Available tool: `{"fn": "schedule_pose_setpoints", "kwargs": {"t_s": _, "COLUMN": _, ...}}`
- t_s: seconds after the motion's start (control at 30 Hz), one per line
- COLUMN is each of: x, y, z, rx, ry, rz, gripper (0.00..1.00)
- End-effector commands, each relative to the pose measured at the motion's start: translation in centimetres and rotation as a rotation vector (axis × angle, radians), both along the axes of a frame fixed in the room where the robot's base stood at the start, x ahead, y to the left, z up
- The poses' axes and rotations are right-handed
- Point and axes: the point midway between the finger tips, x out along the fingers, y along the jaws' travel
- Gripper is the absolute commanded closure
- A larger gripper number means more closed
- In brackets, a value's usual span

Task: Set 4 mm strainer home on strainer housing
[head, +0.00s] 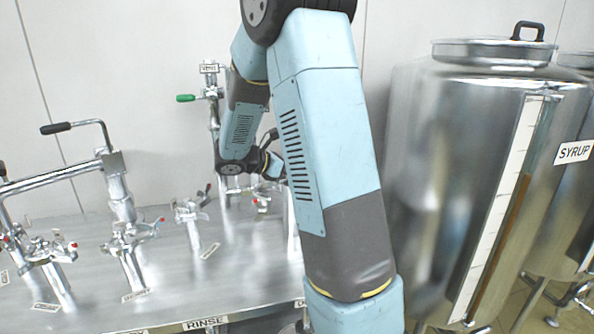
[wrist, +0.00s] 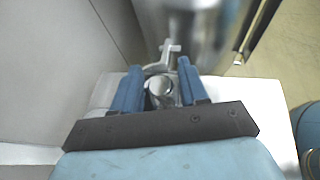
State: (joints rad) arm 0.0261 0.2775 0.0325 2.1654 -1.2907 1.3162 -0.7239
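In the wrist view my gripper (wrist: 160,68) has its two blue fingers apart, one on each side of a round metal part (wrist: 160,86). I cannot tell whether the fingers touch this part, or whether it is the strainer or its housing. A small metal cross-shaped piece (wrist: 171,48) sticks out just beyond the fingertips. In the head view my blue arm reaches down over the right end of the steel bench (head: 80,295), and my fingertips are hidden or too small to make out. A pale upright post (head: 292,225) stands there, partly behind my arm. I cannot identify the strainer.
Several steel fittings with clamps stand on the bench, including a tall pipe with a black-handled lever (head: 88,127) at left. A green-handled valve (head: 187,98) is behind. A large steel tank (head: 430,180) stands close right of my arm; a SYRUP tank (head: 572,185) is beyond.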

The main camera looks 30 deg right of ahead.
Motion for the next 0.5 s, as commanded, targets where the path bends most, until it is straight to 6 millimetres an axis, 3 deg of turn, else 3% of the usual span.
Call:
{"fn": "schedule_pose_setpoints", "kwargs": {"t_s": 0.13, "x": -0.01, "y": 0.04, "z": -0.05, "rx": 0.001, "ry": 0.001, "rz": 0.0, "gripper": 0.44}}
{"fn": "schedule_pose_setpoints", "kwargs": {"t_s": 0.5, "x": 0.05, "y": 0.9, "z": 0.22, "rx": 0.001, "ry": 0.001, "rz": 0.002, "gripper": 0.44}}
